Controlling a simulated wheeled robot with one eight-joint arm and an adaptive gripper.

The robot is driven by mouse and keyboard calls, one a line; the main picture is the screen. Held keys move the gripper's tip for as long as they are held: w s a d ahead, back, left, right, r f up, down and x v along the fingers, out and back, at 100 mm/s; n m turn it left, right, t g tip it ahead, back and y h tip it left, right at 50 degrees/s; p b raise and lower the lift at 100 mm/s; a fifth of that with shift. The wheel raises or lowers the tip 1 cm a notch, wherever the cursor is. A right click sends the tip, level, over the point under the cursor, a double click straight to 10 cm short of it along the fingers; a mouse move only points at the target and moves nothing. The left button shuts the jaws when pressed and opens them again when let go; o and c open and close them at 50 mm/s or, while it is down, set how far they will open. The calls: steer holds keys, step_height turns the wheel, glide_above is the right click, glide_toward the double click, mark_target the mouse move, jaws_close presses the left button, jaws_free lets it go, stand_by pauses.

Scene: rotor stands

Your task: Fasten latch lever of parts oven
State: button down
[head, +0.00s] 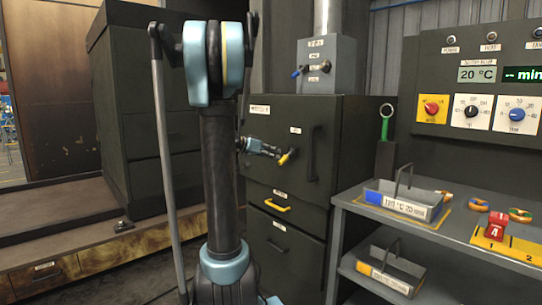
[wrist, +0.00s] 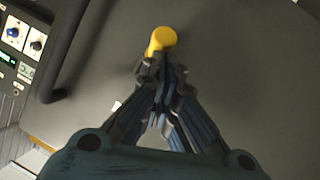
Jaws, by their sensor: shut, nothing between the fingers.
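The parts oven (head: 340,130) is a dark grey cabinet in the middle of the head view, with a dark vertical bar handle on its front. The wrist view also shows my closed fingers (wrist: 163,70). I cannot tell whether they touch the lever.
A grey shelf table (head: 465,245) at right holds a handled tray (head: 405,203), rings and a red block (head: 497,229). A control panel (head: 490,90) with dials hangs above. The dark door handle (wrist: 75,50) shows at the wrist view's left.

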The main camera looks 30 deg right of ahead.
stand_by(0.4)
steer(key=r+v, duration=0.1)
steer(key=v, duration=1.2)
steer(key=shift+w+d+r, duration=0.3)
steer(key=shift+w+r, duration=0.05)
steer(key=shift+w, duration=0.05)
steer(key=s+a+f+n+t+y, duration=0.2)
steer(key=s+a+f+n+y, duration=1.2)
steer(key=s+a+f, duration=1.2)
step_height(320, 180, down, 4)
steer(key=shift+r+n, duration=0.25)
steer(key=shift+n, duration=0.25)
steer(key=shift+s, duration=0.1)
